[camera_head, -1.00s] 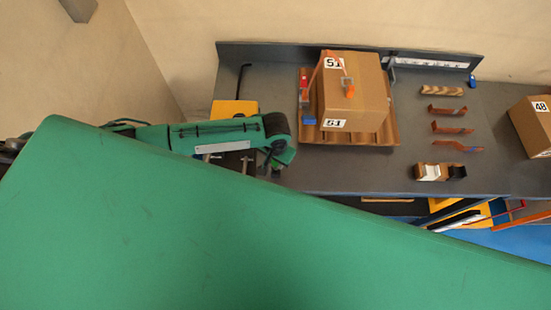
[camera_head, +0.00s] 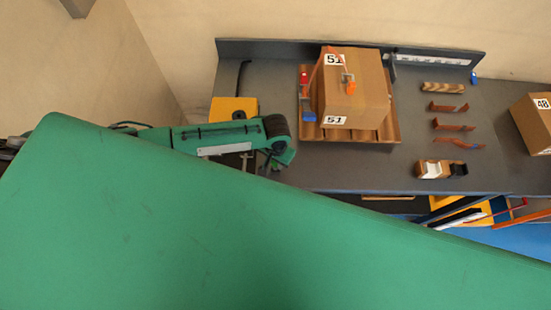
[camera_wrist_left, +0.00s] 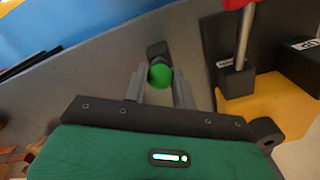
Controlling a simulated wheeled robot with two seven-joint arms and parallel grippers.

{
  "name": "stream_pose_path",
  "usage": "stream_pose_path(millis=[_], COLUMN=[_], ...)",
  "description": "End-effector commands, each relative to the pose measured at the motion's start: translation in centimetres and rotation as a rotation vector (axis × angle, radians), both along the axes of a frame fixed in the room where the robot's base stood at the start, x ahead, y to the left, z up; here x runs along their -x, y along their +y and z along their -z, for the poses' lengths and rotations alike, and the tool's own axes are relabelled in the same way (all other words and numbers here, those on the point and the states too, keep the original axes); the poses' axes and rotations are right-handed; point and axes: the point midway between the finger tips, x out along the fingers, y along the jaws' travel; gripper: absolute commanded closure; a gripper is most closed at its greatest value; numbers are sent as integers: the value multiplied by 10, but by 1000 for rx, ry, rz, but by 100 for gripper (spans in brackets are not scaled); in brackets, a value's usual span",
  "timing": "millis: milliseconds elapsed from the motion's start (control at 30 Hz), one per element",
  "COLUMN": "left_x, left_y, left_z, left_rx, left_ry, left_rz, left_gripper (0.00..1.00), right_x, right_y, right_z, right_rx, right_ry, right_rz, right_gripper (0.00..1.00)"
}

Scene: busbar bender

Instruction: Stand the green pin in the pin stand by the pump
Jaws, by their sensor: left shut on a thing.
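The green pin (camera_wrist_left: 160,76) shows in the left wrist view as a round green top between the fingers of my left gripper (camera_wrist_left: 159,90), which is shut on it. A dark blocky piece (camera_wrist_left: 157,49) shows just beyond the pin; I cannot tell whether it is the pin stand or whether they touch. The pump, with yellow base (camera_wrist_left: 276,108), dark blocks and a red-topped metal lever, stands right of the gripper. In the head view, the yellow base (camera_head: 234,107) lies behind my left arm; the left fingers and pin are hidden there. My right gripper is out of view.
In the head view, a carton marked 51 (camera_head: 354,88) sits on a brown pallet right of my left arm. Several copper strips (camera_head: 447,106) and a small block with white and black pieces (camera_head: 441,170) lie farther right. A large green surface covers the foreground.

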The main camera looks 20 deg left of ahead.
Motion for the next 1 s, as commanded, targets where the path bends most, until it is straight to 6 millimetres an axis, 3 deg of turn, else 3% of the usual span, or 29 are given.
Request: stream_pose_path(millis=[500, 533, 633, 1000], left_x=[0, 0, 0, 0], left_y=[-1, 0, 0, 0], left_z=[13, 13, 12, 10], left_rx=[1, 1, 1, 1], left_ry=[0, 0, 0, -1], left_rz=[0, 0, 0, 0], left_gripper=[100, 69, 50, 48], right_x=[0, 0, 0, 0], right_y=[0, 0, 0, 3], right_z=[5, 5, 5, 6], right_rx=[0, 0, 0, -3], right_ry=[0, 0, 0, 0], right_rz=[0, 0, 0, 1], right_gripper=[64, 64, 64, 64])
